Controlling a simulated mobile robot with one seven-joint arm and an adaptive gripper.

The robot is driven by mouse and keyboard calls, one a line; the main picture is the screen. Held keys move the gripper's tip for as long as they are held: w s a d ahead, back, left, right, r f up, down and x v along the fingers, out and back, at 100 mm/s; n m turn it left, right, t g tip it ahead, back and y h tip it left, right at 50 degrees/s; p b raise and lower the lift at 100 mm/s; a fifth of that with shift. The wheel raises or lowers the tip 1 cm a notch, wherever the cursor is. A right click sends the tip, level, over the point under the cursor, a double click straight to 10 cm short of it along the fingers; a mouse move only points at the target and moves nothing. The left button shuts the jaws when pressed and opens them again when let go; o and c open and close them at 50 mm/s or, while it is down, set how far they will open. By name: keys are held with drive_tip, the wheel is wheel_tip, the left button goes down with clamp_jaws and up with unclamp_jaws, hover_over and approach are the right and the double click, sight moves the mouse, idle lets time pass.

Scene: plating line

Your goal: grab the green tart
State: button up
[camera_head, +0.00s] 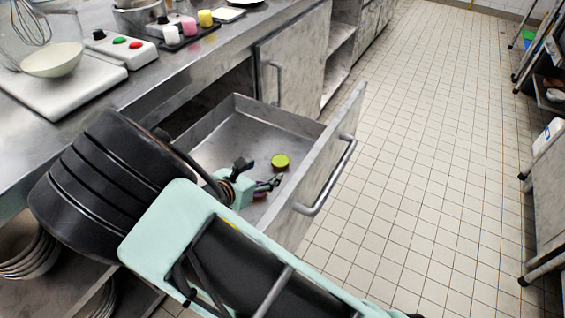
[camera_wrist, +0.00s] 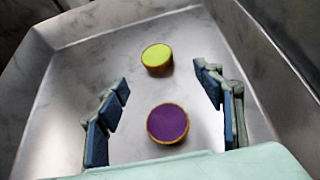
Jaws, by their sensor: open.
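The green tart (camera_head: 280,161) lies on the floor of the open metal drawer (camera_head: 232,122). In the wrist view the green tart (camera_wrist: 157,58) shows a yellow-green top and a brown crust, beyond my fingertips. A purple tart (camera_wrist: 167,123) lies nearer, between my two fingers in that view. In the head view the purple tart (camera_head: 260,195) is mostly hidden by my gripper (camera_head: 256,177). My gripper, also in the wrist view (camera_wrist: 162,82), is open and empty, inside the drawer and left of the green tart in the head view.
The drawer front (camera_head: 318,170) with its bar handle stands out over the tiled floor (camera_head: 430,130). The counter above holds a mixer or scale with buttons (camera_head: 118,46), a bowl (camera_head: 52,60) and small colored items (camera_head: 189,26). Shelving (camera_head: 548,180) stands at the right.

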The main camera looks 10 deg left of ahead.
sight(278, 163)
drive_tip(key=b+x, duration=0.1)
drive_tip(key=x, duration=0.3)
drive_tip(key=shift+w+d+f, duration=0.15)
drive_tip(key=shift+w+f, duration=0.15)
drive_tip(key=x, duration=0.1)
drive_tip(key=b+x, duration=0.1)
drive_tip(key=x, duration=0.1)
drive_tip(key=b+x, duration=0.1)
drive_tip(key=shift+w+a+f, duration=0.3)
drive_tip(key=shift+f, duration=0.1)
drive_tip(key=shift+w+d+f+b, duration=0.15)
drive_tip(key=shift+w+b, duration=0.15)
drive_tip(key=shift+w, duration=0.15)
drive_tip(key=shift+c, duration=0.5)
drive_tip(key=c, duration=0.7)
